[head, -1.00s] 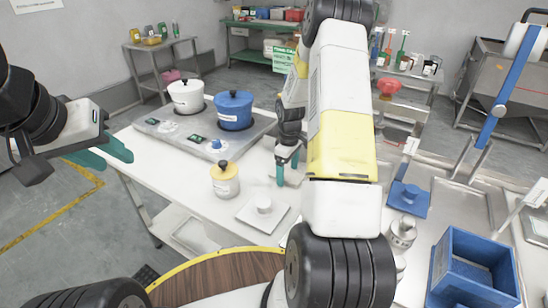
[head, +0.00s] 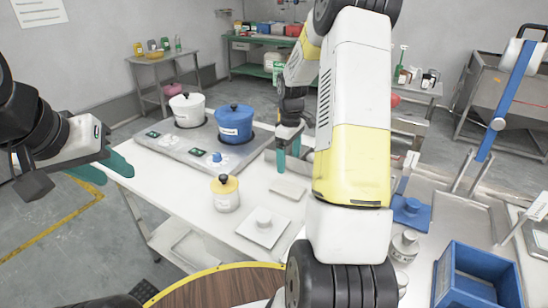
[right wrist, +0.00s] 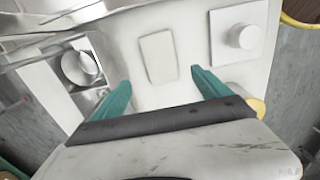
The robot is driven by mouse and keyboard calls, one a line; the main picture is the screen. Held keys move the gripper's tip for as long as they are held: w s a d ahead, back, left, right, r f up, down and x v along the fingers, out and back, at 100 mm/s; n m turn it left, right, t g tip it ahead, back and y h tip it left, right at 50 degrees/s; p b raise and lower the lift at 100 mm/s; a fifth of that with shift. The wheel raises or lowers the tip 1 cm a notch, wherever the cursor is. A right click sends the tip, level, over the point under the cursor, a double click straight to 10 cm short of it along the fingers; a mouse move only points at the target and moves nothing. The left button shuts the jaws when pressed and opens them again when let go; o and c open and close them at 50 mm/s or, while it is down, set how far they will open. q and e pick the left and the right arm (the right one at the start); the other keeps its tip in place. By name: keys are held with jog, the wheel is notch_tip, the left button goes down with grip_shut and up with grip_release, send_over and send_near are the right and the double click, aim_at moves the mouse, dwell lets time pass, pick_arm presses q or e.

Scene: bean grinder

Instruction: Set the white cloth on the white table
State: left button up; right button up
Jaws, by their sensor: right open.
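The white cloth (head: 288,189) is a small flat pale rectangle lying on the white table (head: 190,180), behind the square white dish. It also shows in the right wrist view (right wrist: 158,57), flat on the tabletop. My right gripper (head: 290,158) is open above and just behind the cloth in the head view. In the right wrist view its teal fingers (right wrist: 161,78) are wide apart with the cloth between and beyond them, and nothing is held. My left gripper (head: 112,168) is open and empty off the table's left side.
A yellow-lidded jar (head: 225,194) and a square white dish (head: 263,227) with a round knob stand near the cloth. A burner unit (head: 172,150) carries a white pot (head: 187,110) and a blue pot (head: 235,124). A blue bin (head: 477,280) is at right.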

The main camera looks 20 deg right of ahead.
jog(key=s+a+r+m+t, duration=0.2)
jog(key=s+a+r, duration=0.25)
jog(key=r, duration=0.35)
jog(key=s+a+r+m+t, duration=0.1)
jog(key=s+a+r+m, duration=0.15)
jog(key=s+r, duration=0.45)
jog(key=s+a+r+m+t+y, duration=0.1)
jog(key=s+a+r, duration=0.2)
jog(key=s, duration=0.3)
jog(key=s+a+r+m+t+y, duration=0.1)
jog(key=s+a+r+m+t, duration=0.1)
jog(key=s, duration=0.5)
notch_tip(320, 180, up, 2)
jog(key=shift+s+a+r, duration=0.1)
jog(key=shift+s+a, duration=0.1)
jog(key=shift+a, duration=0.65)
